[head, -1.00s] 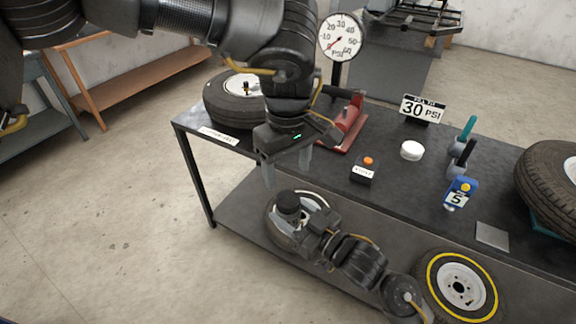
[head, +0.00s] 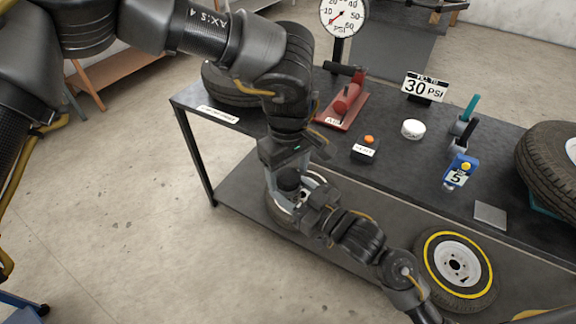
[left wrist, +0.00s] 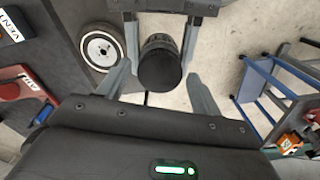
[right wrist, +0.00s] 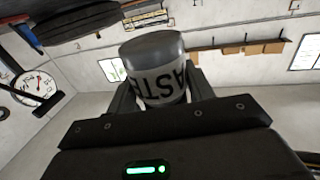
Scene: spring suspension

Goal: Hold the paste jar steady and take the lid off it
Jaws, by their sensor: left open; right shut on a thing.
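The paste jar (right wrist: 163,88) has a white label with dark letters, partly covered. Its dark grey round lid (right wrist: 152,46) is on it; the lid also shows in the left wrist view (left wrist: 160,69) and the head view (head: 288,180). My right gripper (right wrist: 162,92) is shut around the jar's labelled body and holds it up in front of the bench. My left gripper (left wrist: 160,72) is open above the jar, pointing down. Its fingers are on either side of the lid, with a visible gap on each side. In the head view the left gripper partly hides the jar.
The dark bench (head: 240,128) stands behind, with a red tool (head: 345,102), a white round puck (head: 413,129) and a 30 PSI sign (head: 424,87). A wheel lies on the lower shelf behind the jar. A yellow-ringed wheel (head: 455,266) is at lower right.

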